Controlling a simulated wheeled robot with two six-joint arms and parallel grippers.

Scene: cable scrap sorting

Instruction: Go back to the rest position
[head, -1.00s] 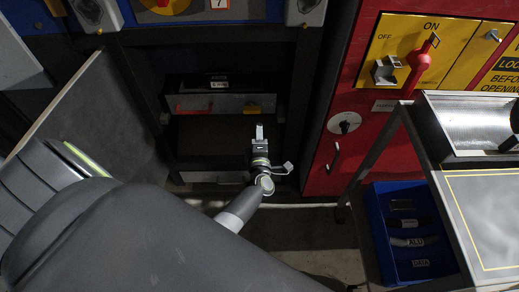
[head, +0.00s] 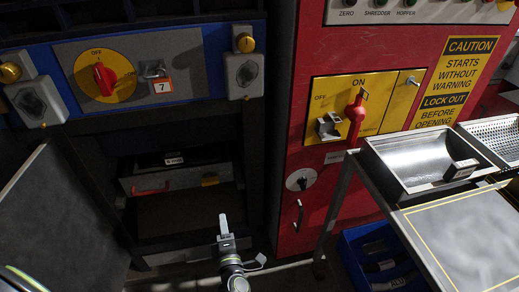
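My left gripper (head: 223,223) is low in the middle of the head view, in front of the dark cabinet. Its light grey fingers point up in the picture and appear as one narrow strip, so I cannot tell whether they are open or shut. I see nothing held in it. My arm behind it runs down to the bottom edge. My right gripper is not in view.
A red machine cabinet (head: 310,125) with a red switch handle (head: 356,115) stands right of the gripper. A dark drawer (head: 187,178) lies beyond it. A cart with a metal tray (head: 405,160) stands at right, with a blue bin (head: 354,262) below. An open panel (head: 60,220) is at left.

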